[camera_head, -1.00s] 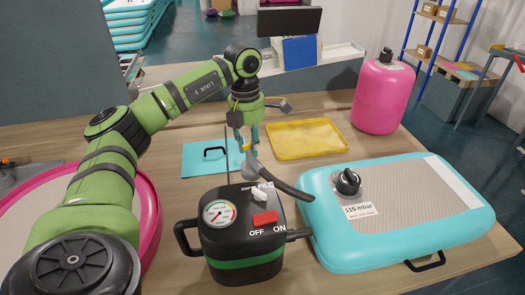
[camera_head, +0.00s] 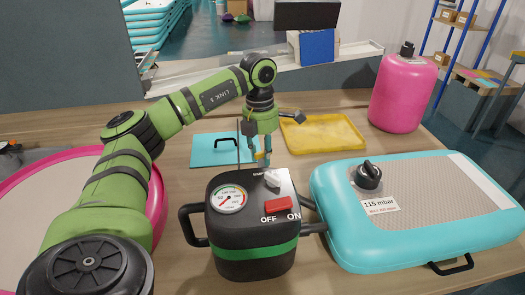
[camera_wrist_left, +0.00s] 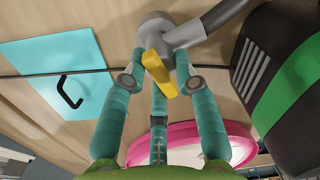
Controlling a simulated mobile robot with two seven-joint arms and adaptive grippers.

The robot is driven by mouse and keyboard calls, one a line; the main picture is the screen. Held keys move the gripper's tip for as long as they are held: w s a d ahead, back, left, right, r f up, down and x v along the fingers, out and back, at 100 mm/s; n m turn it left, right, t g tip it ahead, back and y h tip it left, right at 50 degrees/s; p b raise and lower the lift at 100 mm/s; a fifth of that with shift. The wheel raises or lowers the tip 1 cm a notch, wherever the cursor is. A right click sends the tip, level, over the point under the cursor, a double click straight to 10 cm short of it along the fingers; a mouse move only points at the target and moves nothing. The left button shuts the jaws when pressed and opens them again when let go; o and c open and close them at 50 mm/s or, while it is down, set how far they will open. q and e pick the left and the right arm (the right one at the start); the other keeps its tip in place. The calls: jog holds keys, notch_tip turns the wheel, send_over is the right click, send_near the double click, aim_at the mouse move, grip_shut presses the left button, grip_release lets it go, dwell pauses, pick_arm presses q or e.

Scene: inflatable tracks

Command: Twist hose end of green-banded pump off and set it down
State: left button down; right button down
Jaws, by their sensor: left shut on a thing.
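The green-banded pump (camera_head: 252,252) stands on the wooden table, with a gauge, a white knob and a red OFF/ON switch on top. It also shows at the right of the left wrist view (camera_wrist_left: 285,85). My left gripper (camera_head: 262,158) is behind the pump, pointing down. In the left wrist view its teal fingers (camera_wrist_left: 158,70) are shut on the grey hose end (camera_wrist_left: 157,27), which has a yellow lever (camera_wrist_left: 158,72). The grey hose (camera_wrist_left: 215,22) runs right from it. The pump hides the hose end in the head view; I cannot tell whether it touches the table.
A turquoise inflatable track (camera_head: 330,235) with a black valve (camera_head: 368,175) lies right of the pump. A yellow tray (camera_head: 322,135), a teal panel with a black handle (camera_head: 212,150), a pink bottle (camera_head: 400,95) and a pink-rimmed round inflatable (camera_head: 155,190) surround the work area.

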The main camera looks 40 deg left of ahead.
pick_arm(q)
jog(key=shift+f, duration=0.55)
dwell(0.4)
jog(key=c, duration=0.9)
grip_release()
jog(key=r, duration=1.2)
jog(key=shift+a, duration=0.3)
